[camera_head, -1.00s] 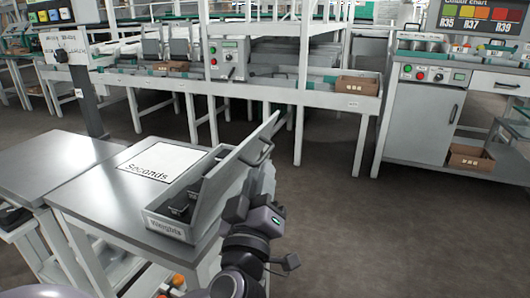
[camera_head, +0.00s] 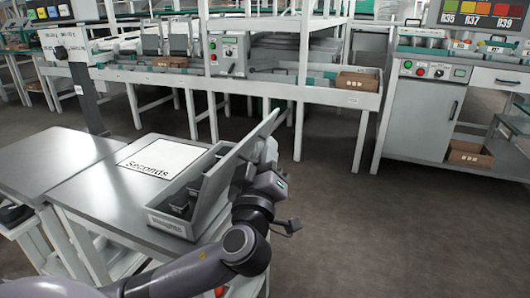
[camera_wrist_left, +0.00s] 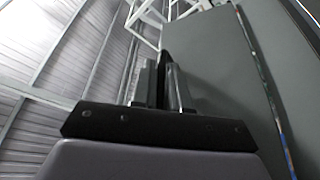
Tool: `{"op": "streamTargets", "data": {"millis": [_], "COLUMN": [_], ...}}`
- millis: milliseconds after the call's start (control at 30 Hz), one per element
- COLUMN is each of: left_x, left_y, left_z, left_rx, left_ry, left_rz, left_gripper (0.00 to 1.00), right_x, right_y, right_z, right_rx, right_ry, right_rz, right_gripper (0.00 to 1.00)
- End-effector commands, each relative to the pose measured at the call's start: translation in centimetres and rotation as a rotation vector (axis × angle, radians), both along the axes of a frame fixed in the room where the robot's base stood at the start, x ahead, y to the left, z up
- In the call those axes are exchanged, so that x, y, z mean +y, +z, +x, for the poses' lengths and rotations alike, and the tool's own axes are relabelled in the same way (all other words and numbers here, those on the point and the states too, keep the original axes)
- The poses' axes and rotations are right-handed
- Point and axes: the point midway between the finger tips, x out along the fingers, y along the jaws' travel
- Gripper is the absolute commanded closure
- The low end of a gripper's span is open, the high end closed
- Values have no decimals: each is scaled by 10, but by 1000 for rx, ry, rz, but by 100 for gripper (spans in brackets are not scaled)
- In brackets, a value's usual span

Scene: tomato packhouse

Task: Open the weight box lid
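The weight box (camera_head: 172,224) is an open grey box on the steel table, with small dark weights (camera_head: 182,207) inside. Its lid (camera_head: 228,168) stands raised and slanted along the right side of the box; it also shows as a grey panel in the left wrist view (camera_wrist_left: 215,75). My left gripper (camera_head: 268,152) is at the upper right side of the lid, by the dark handle. In the left wrist view its fingers (camera_wrist_left: 163,80) are close together with a narrow dark bar between them, which looks like the handle. My right gripper is not in view.
A white sheet marked Seconds (camera_head: 162,158) lies left of the box on the table (camera_head: 105,205). A second steel table (camera_head: 45,160) adjoins on the left. The floor (camera_head: 370,235) right of the box is clear. A conveyor line (camera_head: 300,95) runs behind.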

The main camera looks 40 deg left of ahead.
Motion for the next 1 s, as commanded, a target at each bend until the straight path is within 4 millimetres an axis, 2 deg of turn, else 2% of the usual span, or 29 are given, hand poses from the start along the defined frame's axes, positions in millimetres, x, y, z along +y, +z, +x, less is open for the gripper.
{"op": "streamTargets", "data": {"millis": [233, 500, 733, 1000], "left_x": [0, 9, 17, 19], "left_y": [-1, 6, 14, 16], "left_z": [0, -2, -4, -5], "left_rx": [-6, -34, -52, -57], "left_ry": [-1, -2, -1, 1], "left_rz": [-38, -133, -214, -229], "left_gripper": [100, 100, 100, 100], "right_x": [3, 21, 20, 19], "right_y": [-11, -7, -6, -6], "right_z": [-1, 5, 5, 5], "right_rx": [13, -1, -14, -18], "right_ry": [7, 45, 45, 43], "right_rz": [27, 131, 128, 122], "right_gripper": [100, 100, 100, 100]}}
